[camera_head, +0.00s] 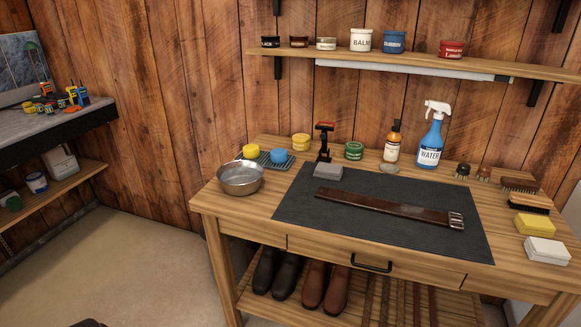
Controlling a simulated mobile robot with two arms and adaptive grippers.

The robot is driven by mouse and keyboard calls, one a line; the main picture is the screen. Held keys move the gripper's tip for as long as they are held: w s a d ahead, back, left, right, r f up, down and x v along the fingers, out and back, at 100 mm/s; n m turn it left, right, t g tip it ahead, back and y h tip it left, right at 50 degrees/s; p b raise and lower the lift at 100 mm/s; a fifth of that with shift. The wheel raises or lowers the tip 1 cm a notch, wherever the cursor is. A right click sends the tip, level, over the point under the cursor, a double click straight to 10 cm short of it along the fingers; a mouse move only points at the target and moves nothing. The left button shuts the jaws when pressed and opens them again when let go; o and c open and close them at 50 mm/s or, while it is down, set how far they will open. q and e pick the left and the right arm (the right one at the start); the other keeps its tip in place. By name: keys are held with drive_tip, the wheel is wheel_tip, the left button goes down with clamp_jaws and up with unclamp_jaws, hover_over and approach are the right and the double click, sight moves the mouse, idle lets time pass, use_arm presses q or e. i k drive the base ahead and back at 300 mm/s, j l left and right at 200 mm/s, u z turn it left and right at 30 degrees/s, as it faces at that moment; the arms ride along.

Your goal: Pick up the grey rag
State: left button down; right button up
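A small grey folded block that looks like the grey rag (328,171) lies flat on the dark mat (310,210), near the mat's back left part. A brown leather belt (385,207) with a metal buckle lies stretched across the same mat, just in front of the rag and to its right. The rag's top and front are uncovered. Neither of my grippers shows in the head view.
On the wooden workbench (236,206) stand a metal bowl (240,180), a red-topped tool (324,140), a green tin (353,150), an amber bottle (392,145) and a blue spray bottle (431,140). Brushes, a yellow cloth (535,225) and a white cloth (546,251) lie right.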

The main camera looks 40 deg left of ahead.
sight(332, 172)
drive_tip(key=u, duration=0.95)
drive_tip(key=l+u, duration=0.2)
